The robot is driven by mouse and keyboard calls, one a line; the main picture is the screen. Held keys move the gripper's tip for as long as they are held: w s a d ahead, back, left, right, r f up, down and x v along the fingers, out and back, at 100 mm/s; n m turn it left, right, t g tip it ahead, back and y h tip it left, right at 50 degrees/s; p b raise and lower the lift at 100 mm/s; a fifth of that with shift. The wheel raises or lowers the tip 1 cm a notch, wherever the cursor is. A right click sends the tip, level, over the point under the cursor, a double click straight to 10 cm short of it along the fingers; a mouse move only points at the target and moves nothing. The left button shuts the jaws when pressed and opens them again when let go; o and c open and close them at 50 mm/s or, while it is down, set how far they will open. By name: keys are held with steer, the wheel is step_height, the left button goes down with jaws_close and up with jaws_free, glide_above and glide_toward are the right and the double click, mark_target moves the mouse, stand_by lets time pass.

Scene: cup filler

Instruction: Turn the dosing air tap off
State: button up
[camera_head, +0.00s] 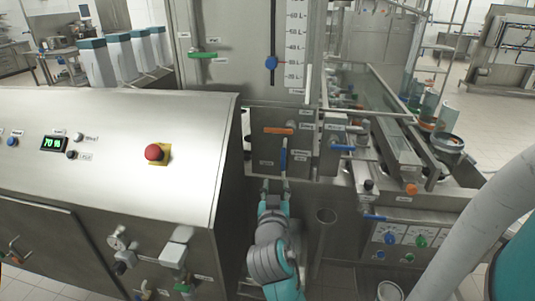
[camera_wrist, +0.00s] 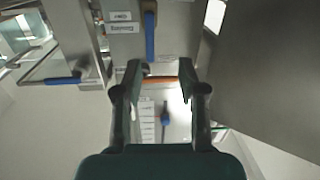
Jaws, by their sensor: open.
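A tap with an upright blue lever (camera_head: 283,158) is on the steel panel in the middle of the head view, below a tap with a level orange lever (camera_head: 278,130). The labels are too small to read, so I cannot tell which is the dosing air tap. My gripper (camera_head: 275,184) is open and empty, just below the blue lever. In the wrist view, which looks upside down, the blue lever (camera_wrist: 150,36) lies above my gripper's fingertips (camera_wrist: 160,68), apart from them. The orange lever (camera_wrist: 160,79) shows between the fingers.
Another tap with a level blue lever (camera_head: 343,148) sits to the right. A green lever (camera_head: 202,55) is at upper left. A sloped steel cabinet (camera_head: 120,200) with a red stop button (camera_head: 153,152) stands close on the left. A conveyor section (camera_head: 395,140) is at right.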

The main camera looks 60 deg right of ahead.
mark_target(283, 153)
steer(key=shift+m+g+h, duration=0.5)
steer(key=shift+m+g, duration=0.3)
steer(key=shift+m, duration=0.1)
steer(key=w+d+r, duration=0.1)
steer(key=d, duration=0.3)
steer(key=w+d+r, duration=0.1)
steer(key=w+d, duration=0.1)
steer(key=d, duration=0.2)
steer(key=w+d+r, duration=0.1)
steer(key=d, duration=0.2)
steer(key=shift+w+d+r, duration=0.35)
steer(key=shift+w+d, duration=0.05)
jaws_close()
